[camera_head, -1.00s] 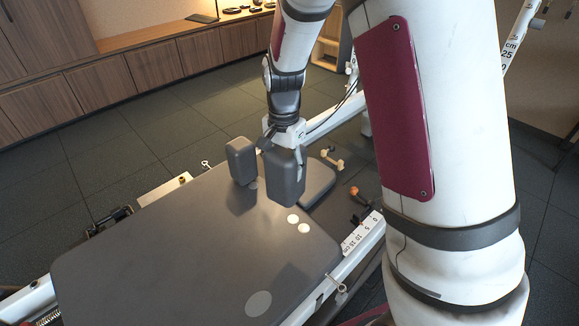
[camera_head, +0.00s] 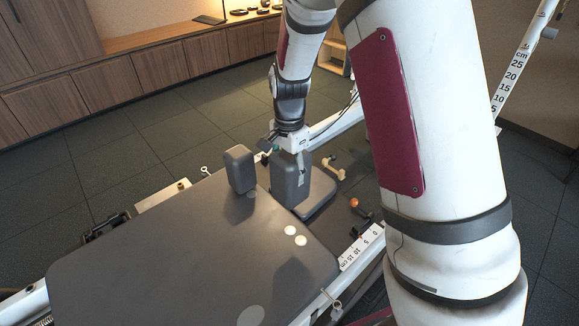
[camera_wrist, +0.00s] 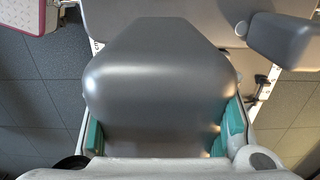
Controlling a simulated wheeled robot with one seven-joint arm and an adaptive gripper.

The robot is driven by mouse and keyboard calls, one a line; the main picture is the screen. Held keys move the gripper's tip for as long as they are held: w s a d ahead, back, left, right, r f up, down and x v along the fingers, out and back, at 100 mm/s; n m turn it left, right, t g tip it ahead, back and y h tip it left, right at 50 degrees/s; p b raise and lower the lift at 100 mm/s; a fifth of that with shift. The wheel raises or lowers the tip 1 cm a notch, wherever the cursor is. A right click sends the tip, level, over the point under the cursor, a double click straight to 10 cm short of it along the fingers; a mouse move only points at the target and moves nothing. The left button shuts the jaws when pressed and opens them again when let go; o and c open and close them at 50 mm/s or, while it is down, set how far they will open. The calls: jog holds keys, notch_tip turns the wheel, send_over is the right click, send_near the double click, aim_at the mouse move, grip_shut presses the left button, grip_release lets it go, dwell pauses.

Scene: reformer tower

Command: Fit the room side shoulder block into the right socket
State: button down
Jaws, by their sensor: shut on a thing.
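The grey padded shoulder block (camera_head: 284,182) is upright in my gripper (camera_head: 300,166), over the far right part of the grey carriage pad (camera_head: 150,260). My gripper is shut on its upper part. In the wrist view the block (camera_wrist: 155,85) fills the middle between teal fingertip pads (camera_wrist: 165,132). A second grey shoulder block (camera_head: 239,168) stands upright on the carriage to the left, apart from the held one; it also shows in the wrist view (camera_wrist: 285,38). The held block's underside and any socket below it are hidden, so contact with the carriage cannot be told.
A grey headrest pad (camera_head: 318,198) lies just behind and right of the held block. White discs (camera_head: 295,235) lie on the carriage in front of it. A scaled white rail (camera_head: 362,245) runs along the right edge. Wooden cabinets (camera_head: 165,68) stand far back.

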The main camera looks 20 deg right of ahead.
jog(key=shift+f+b, duration=3.1)
jog(key=shift+f, duration=2.3)
jog(key=shift+f+b, duration=1.3)
jog(key=shift+f, duration=1.2)
jog(key=c, duration=0.6)
grip_release()
notch_tip(320, 180, up, 12)
jog(key=shift+r, duration=0.1)
